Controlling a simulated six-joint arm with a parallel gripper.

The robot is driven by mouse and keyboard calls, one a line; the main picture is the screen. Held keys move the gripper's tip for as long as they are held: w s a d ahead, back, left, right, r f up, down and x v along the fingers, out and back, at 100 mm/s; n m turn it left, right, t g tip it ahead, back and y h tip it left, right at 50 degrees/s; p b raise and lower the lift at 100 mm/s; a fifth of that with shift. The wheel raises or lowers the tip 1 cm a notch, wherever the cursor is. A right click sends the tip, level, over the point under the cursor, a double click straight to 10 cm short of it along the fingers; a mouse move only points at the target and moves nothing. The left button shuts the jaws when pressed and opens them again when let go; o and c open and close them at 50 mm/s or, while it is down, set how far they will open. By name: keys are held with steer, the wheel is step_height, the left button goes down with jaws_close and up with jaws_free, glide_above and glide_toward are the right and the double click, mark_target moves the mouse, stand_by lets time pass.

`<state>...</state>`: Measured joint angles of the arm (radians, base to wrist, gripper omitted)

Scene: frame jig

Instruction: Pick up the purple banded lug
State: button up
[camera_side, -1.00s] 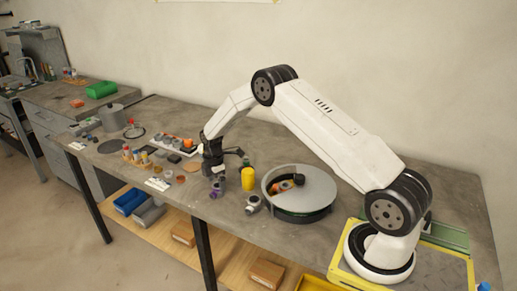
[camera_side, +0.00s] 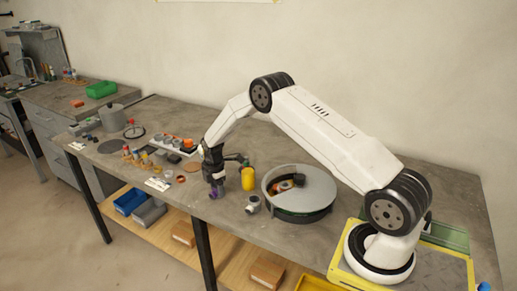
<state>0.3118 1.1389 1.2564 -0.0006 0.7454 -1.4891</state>
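The purple banded lug (camera_side: 213,194) stands near the front edge of the workbench, and only a small purple part of it shows. My gripper (camera_side: 215,184) points down right over it, with the dark fingers at or around its upper part. The fingers hide most of the lug. At this size I cannot tell whether they are open or shut on it, or whether they touch it.
A yellow cylinder (camera_side: 248,180) stands close to the right of my gripper, and a grey-white fitting (camera_side: 253,205) lies in front of it. A round grey-green drum (camera_side: 304,211) is farther right. Several small parts and a white tray (camera_side: 172,145) lie to the left.

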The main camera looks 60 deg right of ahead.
jaws_close()
steer(key=shift+r, duration=0.15)
steer(key=shift+r, duration=1.45)
steer(key=s+a+r, duration=0.3)
steer(key=s+r, duration=0.6)
steer(key=s, duration=0.4)
steer(key=shift+s+a+r, duration=0.25)
steer(key=shift+a+r, duration=0.05)
steer(key=shift+r, duration=0.1)
